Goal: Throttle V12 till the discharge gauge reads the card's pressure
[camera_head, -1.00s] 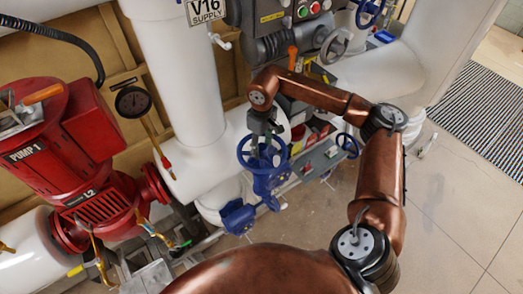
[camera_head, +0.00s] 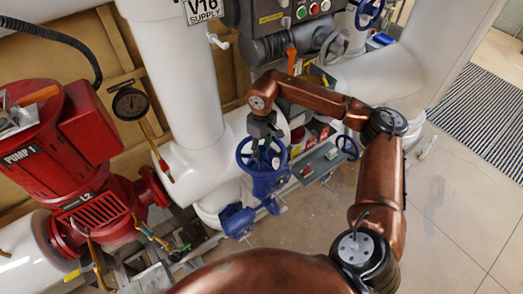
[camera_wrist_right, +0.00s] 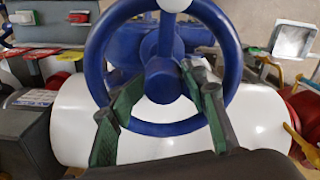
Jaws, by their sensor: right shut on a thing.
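A blue handwheel (camera_head: 246,160) sits on a blue valve body (camera_head: 268,185) beside the white pipes, in the middle of the head view. No V12 tag is readable on it. My right gripper (camera_head: 264,146) reaches down onto this wheel and is shut on it. In the right wrist view the wheel's rim (camera_wrist_right: 232,60) fills the upper middle, and my two green-padded fingers (camera_wrist_right: 162,88) lie across its lower part near the hub. A round black gauge (camera_head: 131,103) stands beside the red pump; its reading is too small to tell. No pressure card can be made out. My left gripper is out of view.
The red pump (camera_head: 85,135), marked PUMP 1, stands at the left. A white vertical pipe (camera_head: 180,70) carries a V16 SUPPLY sign (camera_head: 201,10). A grey control box (camera_head: 285,12) is at the top. Another blue handwheel (camera_head: 347,147) is to the right. The tiled floor (camera_head: 455,200) at right is clear.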

